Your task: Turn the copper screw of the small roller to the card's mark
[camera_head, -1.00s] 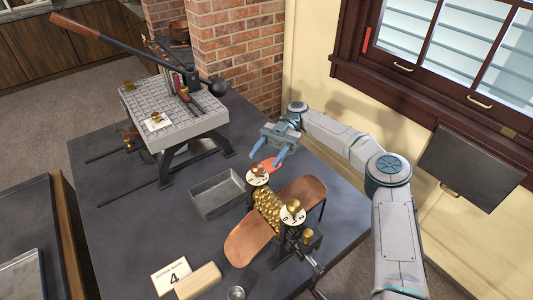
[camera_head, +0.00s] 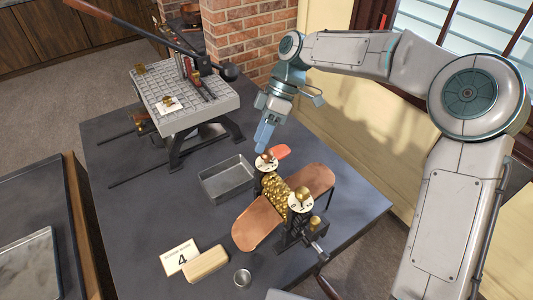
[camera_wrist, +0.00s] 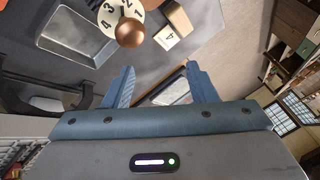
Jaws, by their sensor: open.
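The small roller (camera_head: 277,190) stands on the dark table, with brass patterned rolls between two copper plates. Its far screw (camera_head: 267,155) has a copper knob over a white numbered dial; this knob also shows in the wrist view (camera_wrist: 130,33), above the left fingertip. The near screw (camera_head: 303,193) has a brass knob on another white dial. The card (camera_head: 180,258) reads 4. My gripper (camera_head: 262,149) points down just behind and above the far screw. In the wrist view its fingers (camera_wrist: 158,68) are apart with nothing between them; the copper knob is outside them.
A grey tray (camera_head: 228,180) sits left of the roller. A wooden block (camera_head: 206,265) and a small metal cup (camera_head: 242,277) are at the front. A lever press (camera_head: 185,105) stands at the back left.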

